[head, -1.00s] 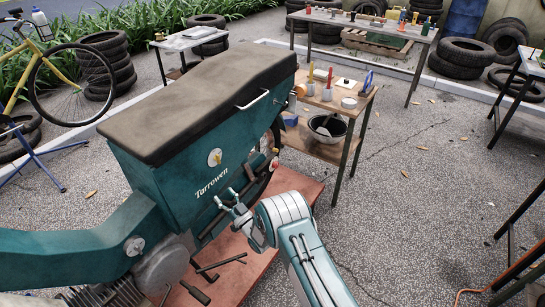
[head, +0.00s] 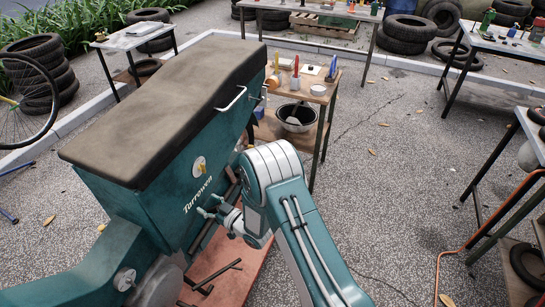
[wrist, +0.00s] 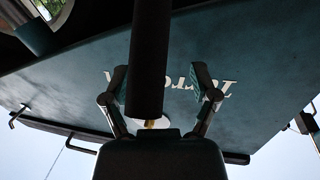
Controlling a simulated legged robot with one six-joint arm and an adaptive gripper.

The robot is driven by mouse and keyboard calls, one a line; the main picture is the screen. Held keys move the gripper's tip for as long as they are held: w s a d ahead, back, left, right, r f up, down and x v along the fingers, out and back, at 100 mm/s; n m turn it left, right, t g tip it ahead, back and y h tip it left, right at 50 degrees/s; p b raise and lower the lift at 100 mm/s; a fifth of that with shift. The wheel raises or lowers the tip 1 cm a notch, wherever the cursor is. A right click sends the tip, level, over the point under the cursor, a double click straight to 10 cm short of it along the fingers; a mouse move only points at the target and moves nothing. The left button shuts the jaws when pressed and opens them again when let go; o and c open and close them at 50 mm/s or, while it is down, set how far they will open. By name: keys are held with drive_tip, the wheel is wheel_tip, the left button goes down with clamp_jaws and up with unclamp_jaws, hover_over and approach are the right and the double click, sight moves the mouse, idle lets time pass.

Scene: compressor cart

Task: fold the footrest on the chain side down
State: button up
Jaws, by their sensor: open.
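The teal machine with a dark seat (head: 165,105) and the lettering "Tarrowen" stands on a reddish platform (head: 245,280). My gripper (head: 211,205) is at its near side, below the lettering, with its fingers apart. In the wrist view a thick black cylinder (wrist: 151,55), which looks like the footrest, runs from the top edge to between the fingers of my gripper (wrist: 163,75). Its end is close to the palm. Both fingers appear clear of it, though contact cannot be told. In the head view my arm and gripper make the footrest hard to pick out.
Dark rods (head: 217,275) show low beside the machine. A wooden stand (head: 318,97) with tools and a bowl (head: 296,117) is behind my arm. Workbenches (head: 497,43) stand at the right. Open gravel ground (head: 400,170) lies between them.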

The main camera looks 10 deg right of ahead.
drive_tip(key=v, duration=1)
drive_tip(key=w+d+r+m+h, duration=0.1)
drive_tip(key=w+d+r+h, duration=0.2)
drive_tip(key=r, duration=0.3)
drive_tip(key=w+d+r+h, duration=0.3)
drive_tip(key=r, duration=0.2)
drive_tip(key=s+d+r+m+h, duration=0.3)
drive_tip(key=s+d+r+h, duration=0.1)
drive_tip(key=d+r, duration=0.4)
drive_tip(key=shift+r+g+h, duration=0.4)
drive_tip(key=shift+r+h, duration=0.2)
drive_tip(key=shift+r, duration=0.45)
